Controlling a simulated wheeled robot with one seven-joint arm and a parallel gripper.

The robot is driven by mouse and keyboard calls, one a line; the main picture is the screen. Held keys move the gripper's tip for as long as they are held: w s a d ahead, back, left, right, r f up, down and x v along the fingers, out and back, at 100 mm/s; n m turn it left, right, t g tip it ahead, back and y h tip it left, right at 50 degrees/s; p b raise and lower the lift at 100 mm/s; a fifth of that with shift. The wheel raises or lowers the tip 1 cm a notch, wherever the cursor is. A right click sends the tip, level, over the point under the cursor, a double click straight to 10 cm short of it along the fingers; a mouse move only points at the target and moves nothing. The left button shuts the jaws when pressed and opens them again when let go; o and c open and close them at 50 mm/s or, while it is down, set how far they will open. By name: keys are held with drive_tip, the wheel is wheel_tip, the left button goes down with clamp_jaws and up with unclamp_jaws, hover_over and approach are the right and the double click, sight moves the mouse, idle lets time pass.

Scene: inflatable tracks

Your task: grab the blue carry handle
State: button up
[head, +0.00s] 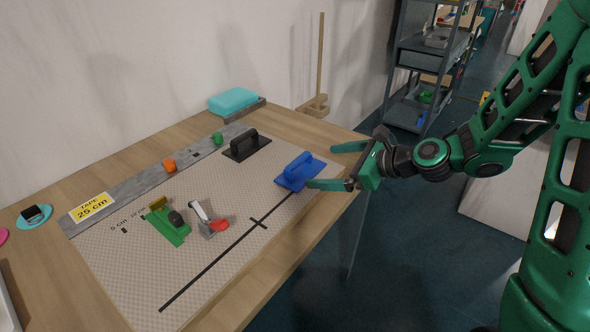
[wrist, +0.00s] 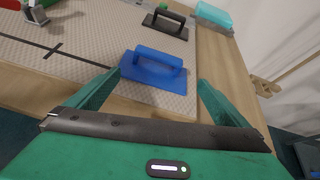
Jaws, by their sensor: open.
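The blue carry handle (head: 299,171) is a flat blue plate with a raised grip bar. It lies on the beige textured mat (head: 190,269) near the table's right end. In the wrist view the blue handle (wrist: 155,68) is ahead of the fingers, its bar running roughly left to right. My gripper (head: 335,166) is open, with its two green fingers spread at the table's right edge, to the right of the blue handle. In the wrist view my gripper (wrist: 150,95) is empty, and its fingertips appear short of the bar.
A black handle of like shape (head: 246,145) lies behind the blue one. A green clamp (head: 167,225), a red-and-grey tool (head: 209,221), an orange piece (head: 169,165) and a turquoise box (head: 234,101) are also on the table. A grey shelf (head: 430,60) stands behind.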

sight(303, 160)
drive_tip(key=shift+w+a+r+m+y, duration=0.1)
drive_tip(key=shift+w+a+m+y, duration=0.15)
drive_tip(key=shift+a+m, duration=0.2)
drive_tip(key=shift+w+a+r+m+y, duration=0.1)
drive_tip(key=shift+w+a+m+y, duration=0.1)
drive_tip(key=shift+a+m, duration=0.2)
drive_tip(key=x, duration=0.5)
drive_tip(key=shift+w+r, duration=0.1)
drive_tip(key=shift+w, duration=0.05)
drive_tip(key=shift+x, duration=2.8)
drive_tip(key=shift+a+r+t, duration=0.1)
drive_tip(key=shift+r+t, duration=0.05)
drive_tip(key=shift+t, duration=0.15)
drive_tip(key=c, duration=1.2)
